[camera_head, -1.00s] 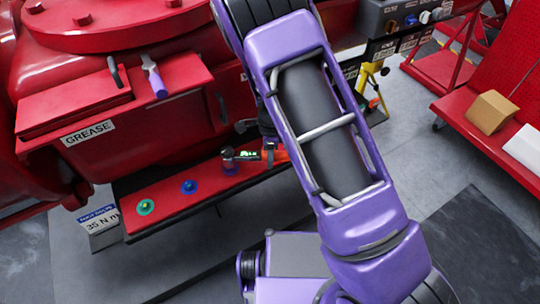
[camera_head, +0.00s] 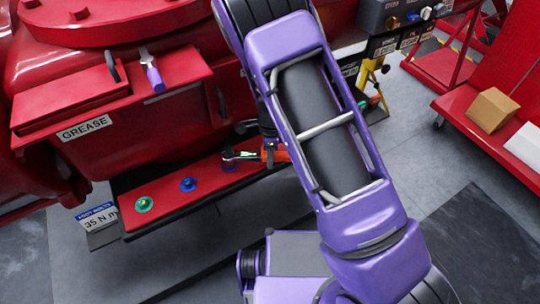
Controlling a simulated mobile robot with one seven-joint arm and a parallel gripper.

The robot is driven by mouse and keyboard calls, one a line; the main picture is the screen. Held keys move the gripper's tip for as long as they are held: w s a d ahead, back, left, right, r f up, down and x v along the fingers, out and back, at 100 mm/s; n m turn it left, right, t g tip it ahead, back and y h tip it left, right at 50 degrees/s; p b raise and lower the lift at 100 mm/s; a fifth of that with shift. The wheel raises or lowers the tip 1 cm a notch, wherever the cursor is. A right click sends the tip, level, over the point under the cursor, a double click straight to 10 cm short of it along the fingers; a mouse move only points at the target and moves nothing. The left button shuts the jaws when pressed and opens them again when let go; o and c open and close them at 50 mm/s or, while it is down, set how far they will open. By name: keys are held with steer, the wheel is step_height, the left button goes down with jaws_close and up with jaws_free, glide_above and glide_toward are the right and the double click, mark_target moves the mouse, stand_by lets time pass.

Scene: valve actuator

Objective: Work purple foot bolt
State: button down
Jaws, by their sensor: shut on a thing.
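The red foot ledge (camera_head: 160,220) carries a row of coloured bolts. The purple foot bolt (camera_head: 229,166) is at the right end of the row, mostly covered by the head of a wrench (camera_head: 276,156) with an orange-red handle and a small green display. The wrench lies roughly level, its head at the bolt; I cannot tell whether it is fully seated. My gripper (camera_head: 267,140) is dark, partly hidden behind my purple arm, and shut on the wrench handle. The blue bolt (camera_head: 188,184) and green bolt (camera_head: 144,204) stand to the left.
A red box marked GREASE (camera_head: 85,129) overhangs the ledge, with a purple-handled tool (camera_head: 153,75) on top. A sign reading 35 N m (camera_head: 100,219) stands at the ledge's left end. A red shelf (camera_head: 490,140) with a cardboard box (camera_head: 492,109) is at right.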

steer(key=shift+f, duration=0.15)
steer(key=shift+s, duration=0.1)
steer(key=shift+s+a+m+p, duration=0.1)
steer(key=shift+s+m+p, duration=0.55)
steer(key=shift+s+m, duration=0.4)
steer(key=shift+s+a+m+p, duration=0.2)
steer(key=shift+s+m+p, duration=0.15)
steer(key=shift+s+m, duration=0.25)
steer(key=shift+s+a+m+p, duration=0.15)
steer(key=shift+s+m+p, duration=0.2)
steer(key=shift+s+m, duration=0.2)
